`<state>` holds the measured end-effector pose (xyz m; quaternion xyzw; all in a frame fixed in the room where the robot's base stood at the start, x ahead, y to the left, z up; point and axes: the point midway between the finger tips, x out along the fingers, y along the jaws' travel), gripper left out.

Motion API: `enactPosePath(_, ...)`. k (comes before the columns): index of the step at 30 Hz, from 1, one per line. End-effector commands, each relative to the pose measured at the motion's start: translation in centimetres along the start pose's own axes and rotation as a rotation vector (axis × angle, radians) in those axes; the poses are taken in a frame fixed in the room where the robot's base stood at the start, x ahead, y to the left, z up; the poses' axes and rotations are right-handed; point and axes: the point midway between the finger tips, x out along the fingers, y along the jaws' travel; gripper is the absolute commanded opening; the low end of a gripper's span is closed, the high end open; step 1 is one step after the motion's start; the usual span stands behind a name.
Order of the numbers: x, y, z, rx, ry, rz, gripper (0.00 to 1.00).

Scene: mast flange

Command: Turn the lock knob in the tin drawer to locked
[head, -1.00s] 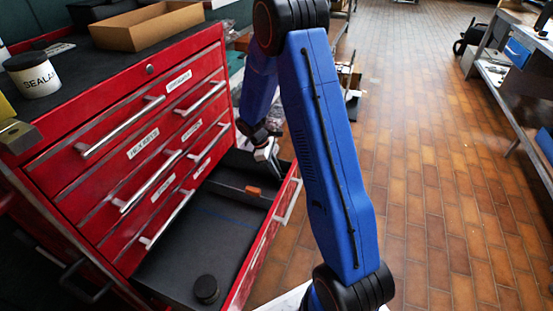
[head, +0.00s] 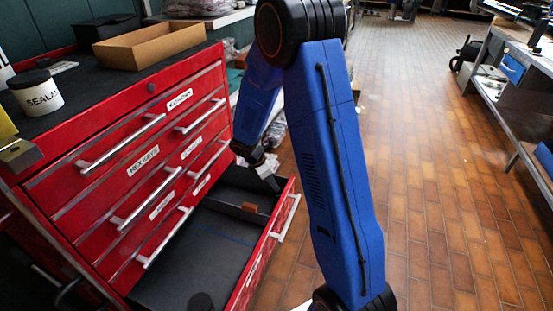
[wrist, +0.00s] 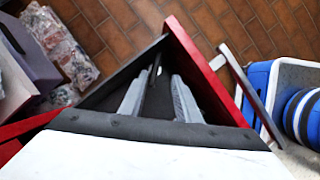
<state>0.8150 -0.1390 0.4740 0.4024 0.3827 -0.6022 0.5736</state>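The open bottom drawer (head: 237,240) of the red cabinet has a dark lining and a red front panel. A small brownish block (head: 250,207) sits near a divider towards its far end. A round black piece (head: 201,302) lies at the near end, cut off by the frame's bottom edge. I cannot tell which of these, if any, is the lock knob. My gripper (head: 270,181) is over the drawer's far corner.
A sealant jar (head: 37,92) and a cardboard tray (head: 150,42) stand on the cabinet top. Tiled floor (head: 430,200) is clear to the right, before a workbench (head: 515,90).

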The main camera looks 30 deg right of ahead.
Motion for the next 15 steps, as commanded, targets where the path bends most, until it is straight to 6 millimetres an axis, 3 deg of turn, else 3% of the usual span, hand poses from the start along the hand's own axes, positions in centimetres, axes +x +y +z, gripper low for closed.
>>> enactPosePath(15, -8.4, 0.1, 0.0, 0.001, 0.001, 0.002, 0.3)
